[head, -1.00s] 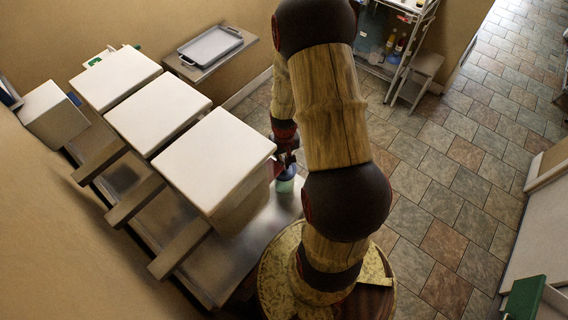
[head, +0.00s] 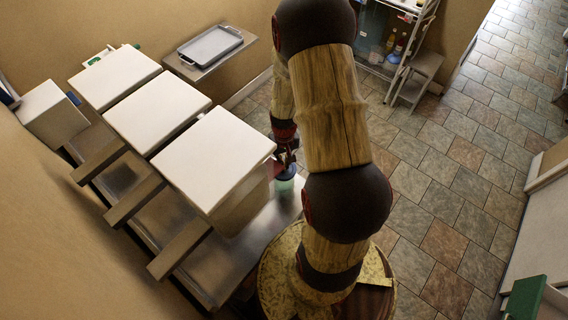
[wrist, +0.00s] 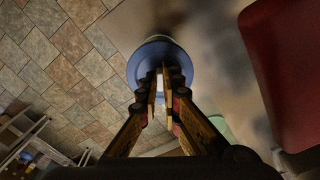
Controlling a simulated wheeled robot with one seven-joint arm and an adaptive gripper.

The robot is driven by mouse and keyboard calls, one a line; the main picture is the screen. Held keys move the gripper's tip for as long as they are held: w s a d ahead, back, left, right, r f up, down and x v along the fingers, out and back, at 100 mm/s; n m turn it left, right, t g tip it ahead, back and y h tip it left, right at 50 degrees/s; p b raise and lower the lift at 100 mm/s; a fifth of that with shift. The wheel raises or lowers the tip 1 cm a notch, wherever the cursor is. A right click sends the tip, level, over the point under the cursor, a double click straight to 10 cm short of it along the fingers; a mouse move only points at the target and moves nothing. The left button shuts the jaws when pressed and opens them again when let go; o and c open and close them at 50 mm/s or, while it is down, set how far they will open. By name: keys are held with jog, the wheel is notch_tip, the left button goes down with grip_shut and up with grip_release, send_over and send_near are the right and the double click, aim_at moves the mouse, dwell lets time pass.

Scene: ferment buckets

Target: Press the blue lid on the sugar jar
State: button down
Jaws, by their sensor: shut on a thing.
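The blue lid (wrist: 143,62) is in the wrist view, round and seen from above, with a knob-like pale part between the fingertips. My gripper (wrist: 161,76) is shut on it. In the head view my gripper (head: 285,158) is beside the front white box, partly hidden by my arm. A pale rim (wrist: 158,38) shows past the lid's far edge in the wrist view, perhaps the sugar jar. I cannot tell whether the lid is seated.
Several large white boxes (head: 213,155) stand in a row on the metal bench (head: 240,262), close left of my gripper. A red surface (wrist: 286,70) is at the right in the wrist view. A grey tray (head: 210,46) lies on a wall shelf. Tiled floor (head: 440,165) is open at right.

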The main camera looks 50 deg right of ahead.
dwell(0.9)
jog(key=c, duration=1.9)
grip_release()
jog(key=shift+o, duration=0.7)
jog(key=o, duration=0.3)
jog(key=shift+o, duration=0.2)
jog(key=shift+r+p, duration=2.25)
jog(key=shift+r, duration=1.25)
jog(key=shift+c, duration=0.8)
grip_shut()
